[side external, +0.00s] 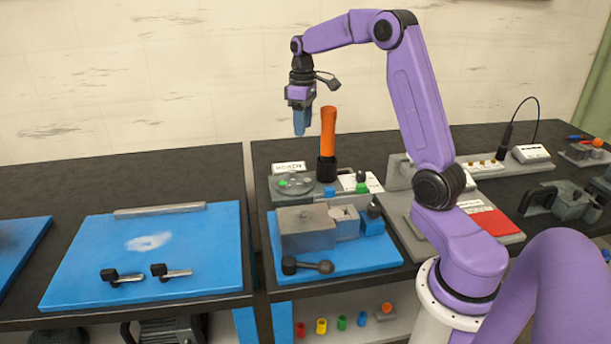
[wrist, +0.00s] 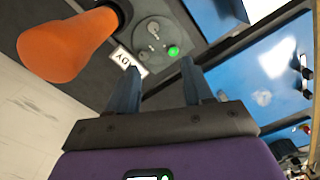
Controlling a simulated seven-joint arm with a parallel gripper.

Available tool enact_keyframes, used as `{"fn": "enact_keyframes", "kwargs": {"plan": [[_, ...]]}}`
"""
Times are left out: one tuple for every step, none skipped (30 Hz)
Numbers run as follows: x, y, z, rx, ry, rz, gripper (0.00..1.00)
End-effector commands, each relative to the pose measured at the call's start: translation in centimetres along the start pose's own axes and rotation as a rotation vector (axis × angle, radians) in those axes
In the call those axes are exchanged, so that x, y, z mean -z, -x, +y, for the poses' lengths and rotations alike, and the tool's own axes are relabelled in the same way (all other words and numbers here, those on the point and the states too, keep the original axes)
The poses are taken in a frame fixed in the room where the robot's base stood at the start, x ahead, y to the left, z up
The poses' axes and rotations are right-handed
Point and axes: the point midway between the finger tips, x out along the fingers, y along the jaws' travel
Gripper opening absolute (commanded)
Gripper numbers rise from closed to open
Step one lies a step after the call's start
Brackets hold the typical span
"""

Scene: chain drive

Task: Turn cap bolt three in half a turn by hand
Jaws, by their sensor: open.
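My gripper (side external: 299,132) hangs in the air at the back, left of an orange handle (side external: 328,132) standing in a black base. In the wrist view its two blue fingers (wrist: 159,68) are apart with nothing held between them. Beyond the fingertips is a round grey plate (wrist: 152,32) with small raised parts and a green spot (wrist: 173,51). The same plate (side external: 297,185) lies below the gripper in the side view. I cannot tell which part is cap bolt three; no bolt number is readable.
The orange handle (wrist: 65,45) is close on the left in the wrist view. A grey block (side external: 306,229) and a black-knobbed lever (side external: 308,266) are on a blue mat (side external: 350,262). Another blue mat (side external: 200,240) holds two black-headed pieces. A red pad (side external: 490,223) lies right.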

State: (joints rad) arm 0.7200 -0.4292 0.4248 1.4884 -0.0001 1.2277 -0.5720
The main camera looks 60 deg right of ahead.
Motion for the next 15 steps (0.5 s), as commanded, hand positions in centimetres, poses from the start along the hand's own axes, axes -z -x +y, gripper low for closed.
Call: {"fn": "enact_keyframes", "kwargs": {"plan": [[-0.1,-0.1,0.7,0.001,-0.010,-0.001,0.51],[-0.2,-0.1,1.0,0.001,-0.014,-0.001,0.51],[-0.3,-0.2,1.2,0.001,-0.017,-0.002,0.51],[-0.3,-0.3,1.3,0.001,-0.018,-0.002,0.51],[-0.3,-0.4,1.3,0.001,-0.019,-0.002,0.51],[-0.3,-0.7,1.4,0.001,-0.019,-0.002,0.51],[-0.3,-1.0,1.4,0.002,-0.019,-0.002,0.51],[-0.3,-1.3,1.4,0.002,-0.019,-0.003,0.51],[-0.4,-1.9,1.4,0.003,-0.020,-0.004,0.51],[-0.4,-2.4,1.3,0.003,-0.019,-0.005,0.51],[-0.4,-2.9,1.3,0.003,-0.019,-0.005,0.51],[-0.4,-3.6,1.3,0.004,-0.018,-0.005,0.51],[-0.4,-4.1,1.3,0.003,-0.018,-0.005,0.51],[-0.4,-4.7,1.3,0.004,-0.019,-0.006,0.51],[-0.4,-5.5,1.3,0.004,-0.019,-0.006,0.51]]}}
